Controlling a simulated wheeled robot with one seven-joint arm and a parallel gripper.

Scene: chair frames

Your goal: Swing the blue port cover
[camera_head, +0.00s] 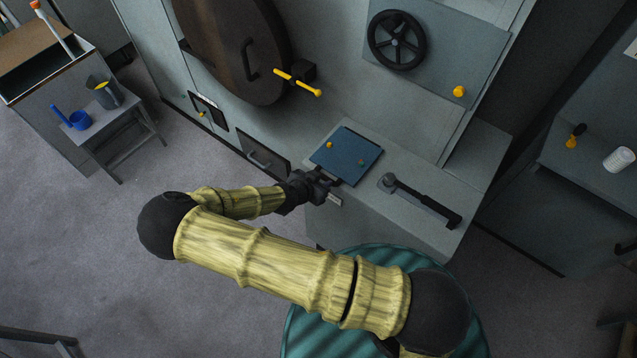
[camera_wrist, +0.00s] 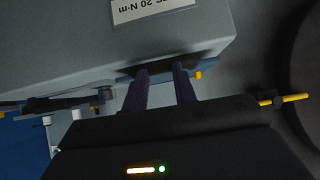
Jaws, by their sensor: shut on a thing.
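In the wrist view, the two dark fingers (camera_wrist: 162,88) reach up to a thin blue edge of the cover (camera_wrist: 128,77) beside the grey bench. They are shut on the cover's edge; the exact grip point is dark and partly hidden.
Behind stand a round dark door (camera_head: 230,45) with a yellow-ended handle (camera_head: 297,82) and a black handwheel (camera_head: 397,41). A small side table (camera_head: 100,120) stands left, with open floor before it.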

